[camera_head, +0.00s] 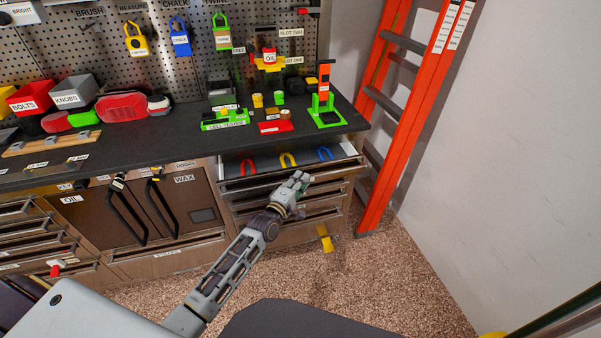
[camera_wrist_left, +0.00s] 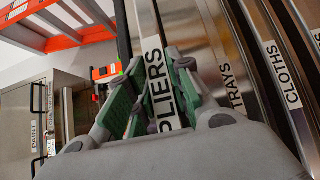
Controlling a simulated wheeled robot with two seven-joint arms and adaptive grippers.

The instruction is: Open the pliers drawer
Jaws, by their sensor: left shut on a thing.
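The pliers drawer (camera_head: 250,183) is the top drawer of the right-hand stack under the bench. It is pulled partly out, and red pliers (camera_head: 248,165), yellow pliers (camera_head: 288,160) and blue pliers (camera_head: 325,154) lie inside. My left gripper (camera_head: 301,179) is at the right half of the drawer's front. In the left wrist view its green-padded fingers (camera_wrist_left: 158,78) are shut on the handle strip with the PLIERS label (camera_wrist_left: 160,88). The exact contact is partly hidden by the fingers. My right gripper is not in view.
Shut drawers lie below, with TRAYS (camera_wrist_left: 233,87) and CLOTHS labels in the wrist view. An orange ladder (camera_head: 400,120) leans right of the chest. A yellow object (camera_head: 326,240) is low at the stack's front. The speckled floor right of it is clear.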

